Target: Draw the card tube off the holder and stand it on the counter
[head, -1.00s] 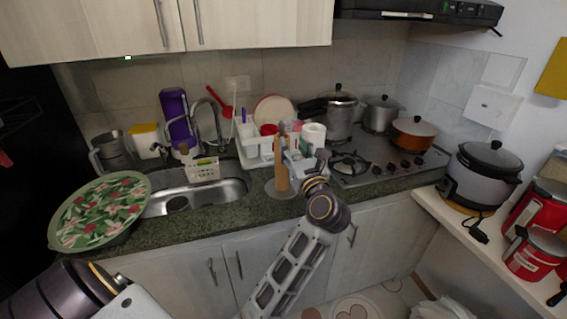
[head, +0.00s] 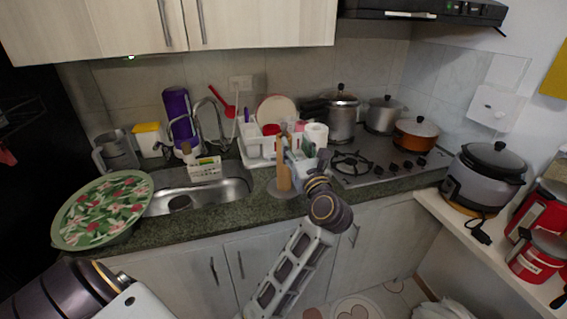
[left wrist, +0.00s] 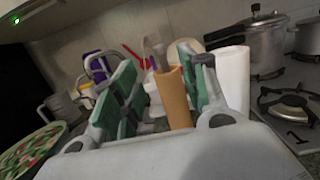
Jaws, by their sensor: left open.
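The card tube (head: 283,164) is a plain brown cylinder. It stands upright on the holder, whose round grey base (head: 272,189) rests on the counter's front edge by the sink. My left gripper (head: 290,158) is at the tube's right side in the head view. In the left wrist view its green-padded fingers (left wrist: 163,95) are spread, with the tube (left wrist: 172,98) showing between them, nearer the right finger. I cannot tell whether a finger touches it. The tube's lower end is hidden there behind the gripper body. My right gripper is not in view.
A white paper roll (head: 316,134) stands close behind the gripper. A white dish rack (head: 252,147) is behind the tube, the sink (head: 215,190) to the left, and the stove (head: 385,165) to the right. A green patterned tray (head: 100,210) covers the left counter.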

